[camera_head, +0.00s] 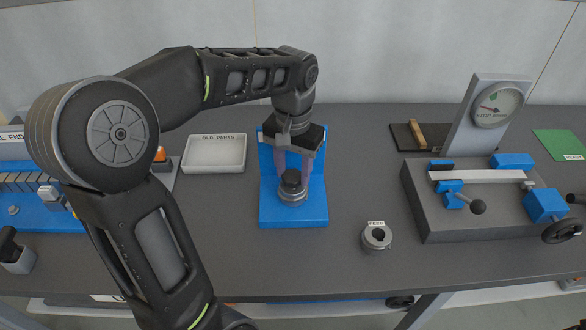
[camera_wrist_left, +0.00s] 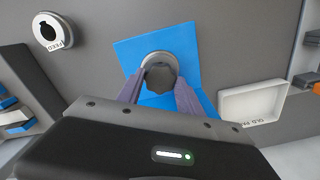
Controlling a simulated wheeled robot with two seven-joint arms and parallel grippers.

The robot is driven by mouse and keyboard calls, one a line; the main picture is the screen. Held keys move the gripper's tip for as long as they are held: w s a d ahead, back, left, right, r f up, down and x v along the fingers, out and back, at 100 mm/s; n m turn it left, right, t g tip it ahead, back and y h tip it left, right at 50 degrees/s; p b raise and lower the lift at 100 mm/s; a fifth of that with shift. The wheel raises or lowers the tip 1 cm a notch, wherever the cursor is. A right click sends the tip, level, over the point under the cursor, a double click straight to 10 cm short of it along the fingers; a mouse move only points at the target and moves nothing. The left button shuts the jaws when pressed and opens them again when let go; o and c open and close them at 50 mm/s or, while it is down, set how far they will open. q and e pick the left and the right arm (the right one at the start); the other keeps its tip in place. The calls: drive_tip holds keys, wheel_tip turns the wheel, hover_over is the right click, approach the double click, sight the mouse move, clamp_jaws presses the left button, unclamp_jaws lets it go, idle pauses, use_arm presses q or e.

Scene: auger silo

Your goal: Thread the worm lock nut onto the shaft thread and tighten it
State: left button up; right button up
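A dark lobed nut (camera_head: 291,178), which I take for the worm lock nut, is at the silver round flange (camera_head: 292,196) on the blue base plate (camera_head: 308,216). In the left wrist view the nut (camera_wrist_left: 160,77) is seen from above, within the flange's pale ring. My left gripper (camera_head: 293,176) points down over it, one grey-purple finger on each side. The fingers (camera_wrist_left: 160,82) appear to touch the nut's sides. The shaft thread is hidden under the nut, so I cannot tell whether the nut is on it. My right gripper is out of view.
A white tray (camera_head: 214,166) labelled OLD PARTS lies left of the plate. A metal ring labelled FEED (camera_head: 376,238) stands at the front right. A grey fixture with blue clamps (camera_head: 462,220) and a dial gauge (camera_head: 497,104) are at the right. The table between is clear.

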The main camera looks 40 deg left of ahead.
sight(293, 175)
use_arm(q)
drive_tip(key=shift+o, duration=1.2)
drive_tip(key=shift+o, duration=0.2)
drive_tip(key=o, duration=0.5)
drive_tip(key=shift+r, duration=3.9)
